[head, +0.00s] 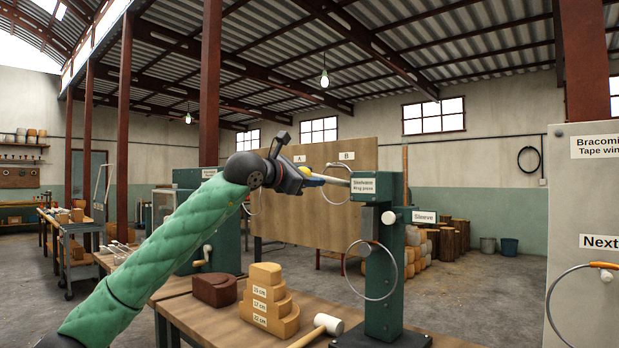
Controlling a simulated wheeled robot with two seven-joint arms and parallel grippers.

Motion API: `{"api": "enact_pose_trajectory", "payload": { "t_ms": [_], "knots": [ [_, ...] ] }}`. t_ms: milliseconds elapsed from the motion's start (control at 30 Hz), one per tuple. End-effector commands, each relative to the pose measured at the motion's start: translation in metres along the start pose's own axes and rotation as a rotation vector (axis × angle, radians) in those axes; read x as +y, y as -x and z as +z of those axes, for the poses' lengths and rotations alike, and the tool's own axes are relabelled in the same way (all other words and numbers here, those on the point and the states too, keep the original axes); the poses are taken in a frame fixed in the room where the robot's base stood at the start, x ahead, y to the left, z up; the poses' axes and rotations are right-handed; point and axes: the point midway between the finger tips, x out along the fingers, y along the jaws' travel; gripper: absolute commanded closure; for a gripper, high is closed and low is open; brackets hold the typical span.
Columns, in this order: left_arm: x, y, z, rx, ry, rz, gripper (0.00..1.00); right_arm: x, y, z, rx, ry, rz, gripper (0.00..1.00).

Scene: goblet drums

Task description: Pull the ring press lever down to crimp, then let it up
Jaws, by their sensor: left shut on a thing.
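The green ring press (383,290) stands on the workbench, right of the middle of the head view. Its lever (338,181) is a pale metal bar that reaches left from the press head, roughly level with a slight tilt. My right gripper is not in view.
On the bench (222,318) are stacked tan curved blocks (268,308), a dark brown block (215,290) and a white-headed mallet (327,324). A pale panel (590,220) stands close at the right. A board (330,230) with hanging rings is behind.

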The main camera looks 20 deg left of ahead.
Motion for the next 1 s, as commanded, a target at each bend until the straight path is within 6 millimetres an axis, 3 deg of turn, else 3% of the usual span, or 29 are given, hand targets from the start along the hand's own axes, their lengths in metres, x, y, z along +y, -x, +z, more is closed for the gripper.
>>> {"api": "enact_pose_trajectory", "payload": {
  "t_ms": [200, 233, 333, 667, 833, 1000],
  "knots": [
    [-0.007, -0.003, -0.006, 0.008, 0.0, -0.01, 0.99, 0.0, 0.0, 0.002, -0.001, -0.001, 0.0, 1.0],
    [-0.007, -0.003, -0.006, 0.008, 0.0, -0.011, 0.55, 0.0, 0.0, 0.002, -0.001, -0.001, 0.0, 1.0],
    [-0.007, -0.002, -0.005, 0.007, 0.0, -0.01, 0.37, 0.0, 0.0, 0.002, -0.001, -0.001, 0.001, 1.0],
    [-0.003, 0.001, -0.003, 0.004, 0.0, -0.005, 0.37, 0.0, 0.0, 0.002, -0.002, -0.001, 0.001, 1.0],
    [-0.003, 0.019, -0.004, 0.005, 0.0, -0.004, 0.37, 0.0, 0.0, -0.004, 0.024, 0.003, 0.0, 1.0],
    [-0.004, 0.046, -0.004, 0.005, -0.001, -0.005, 0.37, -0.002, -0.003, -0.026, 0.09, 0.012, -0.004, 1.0]
  ]
}}
